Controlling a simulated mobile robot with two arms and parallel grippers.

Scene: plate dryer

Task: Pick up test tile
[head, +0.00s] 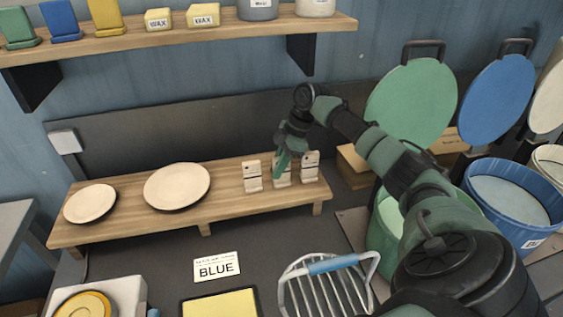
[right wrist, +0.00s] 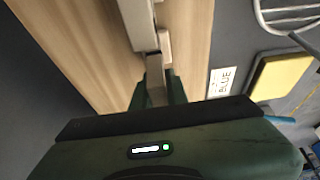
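Three small pale tiles with dark marks stand in a row on a low wooden shelf: a left one (head: 252,177), a middle one (head: 282,183) and a right one (head: 310,167). My right gripper (head: 281,165) reaches down at the middle tile, its green fingers covering part of it. In the right wrist view, the green fingertips (right wrist: 157,88) lie either side of a narrow tile edge, with pale tiles (right wrist: 138,22) beyond. Whether the fingers press on the tile cannot be told. My left gripper is out of view.
Two cream plates (head: 178,186) lie left on the wooden shelf (head: 225,199). A BLUE card (head: 217,267), a yellow pad (head: 220,303) and a wire rack (head: 327,284) are in front. Green and blue buckets (head: 513,199) stand right. An upper shelf (head: 180,38) overhangs behind.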

